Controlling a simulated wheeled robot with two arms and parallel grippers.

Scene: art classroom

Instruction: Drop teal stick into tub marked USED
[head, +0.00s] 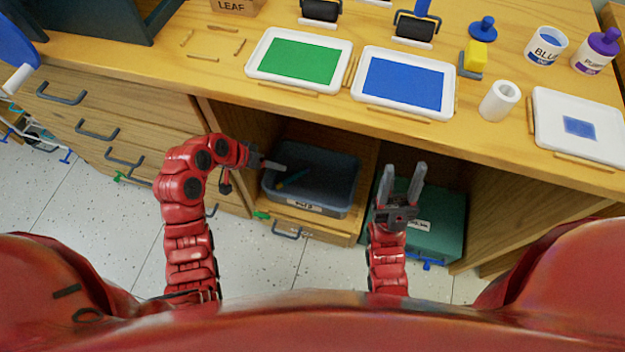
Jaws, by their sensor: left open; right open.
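A grey-blue tub (345,205) sits in the open compartment under the table. Its front bears a white label, too small to read surely. A thin teal stick (293,179) shows within the tub's opening, toward its left side, apparently lying inside and leaning. My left gripper (274,166) is at the tub's left rim, its fingers pointing over the opening. It is open, and the stick is just beyond its fingertips. My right gripper (404,178) is open and empty, pointing up in front of a dark green box (443,213).
The green box stands right of the tub and also has a label. The wooden tabletop (215,90) overhangs both. On it are a green-inked tray (254,74), a blue-inked tray (447,103), and a white roll (499,101). Drawers with handles (97,131) stand at the left.

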